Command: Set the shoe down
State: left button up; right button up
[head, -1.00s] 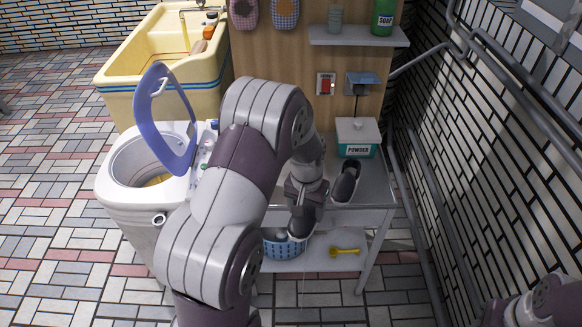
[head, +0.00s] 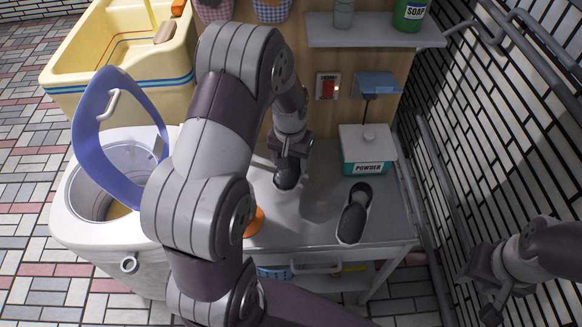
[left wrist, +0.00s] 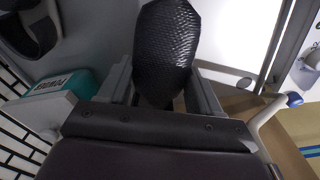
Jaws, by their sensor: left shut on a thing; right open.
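My left gripper (head: 290,152) is shut on a dark grey shoe (head: 286,176). The shoe hangs toe down above the back part of the metal table (head: 305,222); I cannot tell whether it touches the top. In the left wrist view its black textured sole (left wrist: 166,48) stands between the two fingers. A second dark shoe with a pale rim (head: 354,214) lies on the table to the right, near the front edge. My right gripper (head: 484,290) is open and empty at the lower right, away from the table.
A teal and white powder box (head: 366,150) stands at the table's back right. An orange object (head: 254,221) shows partly behind my left arm. A washer (head: 90,225) with its lid up stands left. The tabletop between the shoes is clear.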

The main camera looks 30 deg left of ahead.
aim_at(291, 162)
pick_arm(q)
notch_tip(291, 162, down, 6)
jog(key=shift+r+b, duration=0.1)
jog(key=shift+b, duration=0.25)
jog(key=shift+f, duration=0.3)
jog(key=o, duration=1.2)
jog(key=shift+o, duration=0.2)
jog(key=r, duration=0.4)
jog(key=r+p, duration=0.1)
jog(key=r, duration=0.7)
jog(key=shift+s+d+p, duration=0.1)
jog(key=shift+s+p, duration=0.15)
jog(key=shift+p, duration=0.05)
jog(key=s+d+r+m, duration=0.2)
jog(key=s+d, duration=0.6)
jog(key=s, duration=0.4)
jog(key=shift+s+r+t, duration=0.15)
jog(key=shift+r+t, duration=0.25)
jog(key=shift+r, duration=0.25)
